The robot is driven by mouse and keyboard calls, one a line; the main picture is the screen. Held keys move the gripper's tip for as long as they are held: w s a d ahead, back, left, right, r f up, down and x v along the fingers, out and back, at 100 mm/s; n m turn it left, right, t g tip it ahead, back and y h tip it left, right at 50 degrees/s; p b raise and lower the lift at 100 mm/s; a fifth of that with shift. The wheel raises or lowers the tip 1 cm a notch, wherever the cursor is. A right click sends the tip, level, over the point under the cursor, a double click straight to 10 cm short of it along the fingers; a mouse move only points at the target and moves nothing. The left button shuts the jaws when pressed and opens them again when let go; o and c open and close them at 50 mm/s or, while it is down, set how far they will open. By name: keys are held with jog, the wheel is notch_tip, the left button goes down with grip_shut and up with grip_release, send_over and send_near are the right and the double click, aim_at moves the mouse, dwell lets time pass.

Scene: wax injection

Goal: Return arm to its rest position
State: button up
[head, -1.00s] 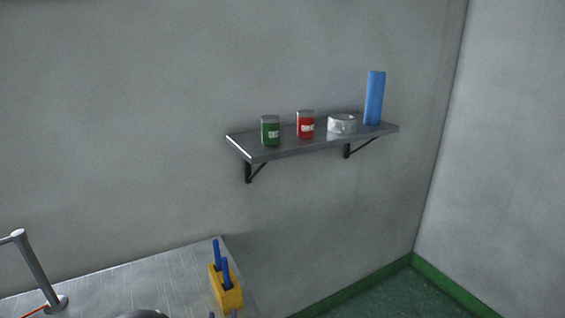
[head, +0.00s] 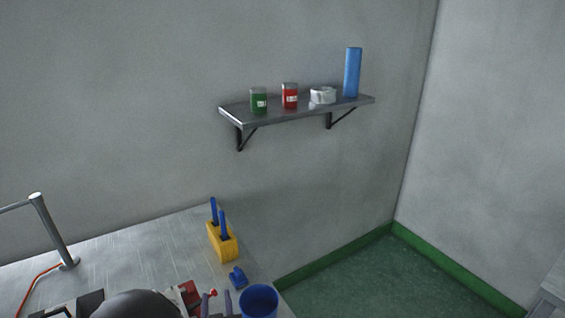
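My arm shows only at the bottom edge of the head view, as a dark rounded link (head: 138,304). To its right, two slim grey-blue fingers of my gripper (head: 217,303) point up, apart from each other, with nothing seen between them. The rest of the gripper and arm is cut off below the frame. The fingers appear over the metal table (head: 130,252), just left of a blue cup (head: 259,301). Their height above the table is hard to tell.
A yellow block (head: 222,245) with blue-handled tools, a small blue piece (head: 238,277), a red item (head: 189,293) and a metal post (head: 54,235) are on the table. A wall shelf (head: 300,111) holds two cans, a white roll and a blue cylinder. Green floor (head: 375,275) is clear at right.

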jog(key=w+d+m+g+h+p, duration=0.1)
jog(key=w+d+m+g+h, duration=0.1)
jog(key=d+g, duration=0.35)
jog(key=w+d+m+g+h+p, duration=0.1)
jog(key=w+d+g, duration=0.15)
jog(key=d, duration=0.55)
jog(key=s+d+r+g+p, duration=0.1)
jog(key=s+d+r+g, duration=0.2)
jog(key=s+d, duration=0.3)
jog(key=s+d+r+g+h, duration=0.1)
jog(key=s+d+r+g, duration=0.2)
jog(key=d, duration=0.8)
jog(key=s+r, duration=0.2)
jog(key=s, duration=0.2)
jog(key=shift+d+g+p, duration=0.15)
jog(key=shift+g+p, duration=0.25)
jog(key=shift+r, duration=0.1)
